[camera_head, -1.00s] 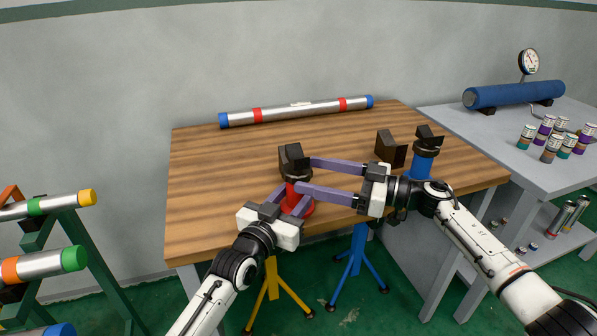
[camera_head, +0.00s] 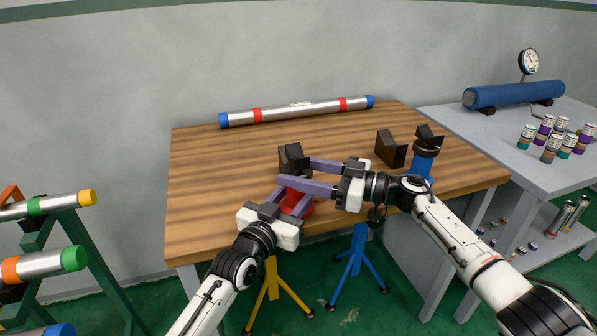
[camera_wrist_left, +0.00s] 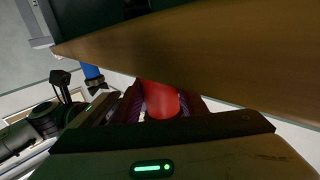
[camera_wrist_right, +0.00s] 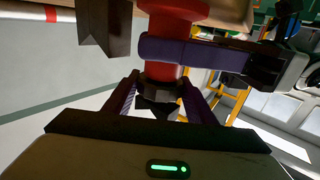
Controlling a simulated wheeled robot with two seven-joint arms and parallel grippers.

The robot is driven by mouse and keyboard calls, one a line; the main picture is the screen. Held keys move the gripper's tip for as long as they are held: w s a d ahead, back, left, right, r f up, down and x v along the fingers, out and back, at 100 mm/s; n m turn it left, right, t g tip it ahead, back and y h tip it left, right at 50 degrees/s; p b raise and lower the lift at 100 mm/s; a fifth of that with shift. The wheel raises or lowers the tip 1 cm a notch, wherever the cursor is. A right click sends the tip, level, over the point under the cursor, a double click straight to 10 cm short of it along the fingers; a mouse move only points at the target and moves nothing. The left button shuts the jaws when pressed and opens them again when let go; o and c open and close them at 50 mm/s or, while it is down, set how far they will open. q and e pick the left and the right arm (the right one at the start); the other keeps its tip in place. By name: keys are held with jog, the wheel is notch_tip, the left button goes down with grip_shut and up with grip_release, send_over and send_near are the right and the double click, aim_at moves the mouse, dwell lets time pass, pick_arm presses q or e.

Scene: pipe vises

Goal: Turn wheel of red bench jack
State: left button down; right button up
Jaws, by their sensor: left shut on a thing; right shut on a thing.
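The red bench jack (camera_head: 299,204) stands upright near the front edge of the wooden bench, with a dark V-shaped head (camera_head: 293,157) on top. Its dark wheel, under the head, is mostly hidden in the head view and shows in the right wrist view (camera_wrist_right: 163,96). My left gripper (camera_head: 292,197) is shut on the red body, which also shows between its fingers in the left wrist view (camera_wrist_left: 160,100). My right gripper (camera_head: 297,174) comes from the right above the left one, its fingers on either side of the dark wheel and shut on it.
A blue jack (camera_head: 424,160) stands to the right, close to my right arm. A dark V-block (camera_head: 391,149) sits beside it. A long silver pipe (camera_head: 300,110) lies along the bench's back. The bench's left part (camera_head: 215,180) is clear.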

jog(key=shift+w+f+n+g, duration=0.15)
jog(key=shift+n+g, duration=0.15)
jog(key=shift+g, duration=0.3)
jog(key=shift+n+g+y, duration=0.3)
jog(key=shift+n+g, duration=0.1)
jog(key=shift+g, duration=0.1)
jog(key=o, duration=1.1)
jog(key=v, duration=1.2)
